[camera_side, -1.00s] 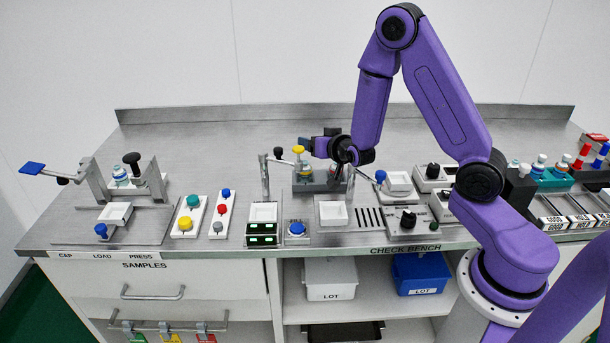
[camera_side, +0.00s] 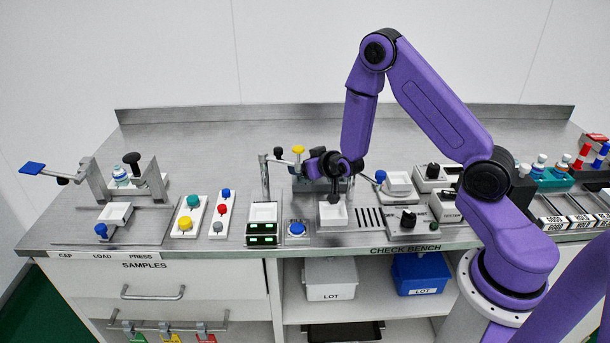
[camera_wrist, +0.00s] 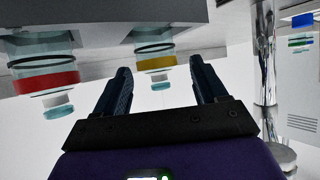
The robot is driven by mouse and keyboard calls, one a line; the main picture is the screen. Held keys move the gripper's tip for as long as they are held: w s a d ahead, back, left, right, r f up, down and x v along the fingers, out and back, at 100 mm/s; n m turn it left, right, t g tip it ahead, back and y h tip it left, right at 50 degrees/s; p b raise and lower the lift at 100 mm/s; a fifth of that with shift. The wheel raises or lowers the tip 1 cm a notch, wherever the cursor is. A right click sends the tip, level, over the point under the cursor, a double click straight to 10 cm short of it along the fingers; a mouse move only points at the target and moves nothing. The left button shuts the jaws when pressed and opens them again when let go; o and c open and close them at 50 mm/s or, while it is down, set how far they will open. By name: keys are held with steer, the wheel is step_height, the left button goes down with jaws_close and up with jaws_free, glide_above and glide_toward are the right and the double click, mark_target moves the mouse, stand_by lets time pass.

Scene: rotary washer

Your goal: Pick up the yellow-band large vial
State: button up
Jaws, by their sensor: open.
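The yellow-band large vial (camera_wrist: 155,62) is clear glass with a yellow band and a dark ring, and it shows in the wrist view with its small pale end towards my gripper. My gripper (camera_wrist: 160,70) is open, and in this view the vial shows between its two dark fingers, beyond the fingertips. I cannot tell whether they touch it. A similar vial with a red band (camera_wrist: 46,83) is to the left, outside the fingers. In the side view my gripper (camera_side: 309,168) is low at the grey vial holder, and my wrist hides most of the holder and vials.
A metal post (camera_wrist: 266,85) rises right of the fingers in the wrist view. In the side view, a lever with a yellow knob (camera_side: 297,150) stands left of my gripper. A white tray (camera_side: 333,214) lies in front, and a blue knob (camera_side: 380,176) is to the right.

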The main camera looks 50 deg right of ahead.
steer(key=shift+w+d+f, duration=0.1)
steer(key=shift+w+f, duration=0.05)
steer(key=shift+w, duration=0.1)
steer(key=c, duration=1.1)
steer(key=shift+c, duration=0.2)
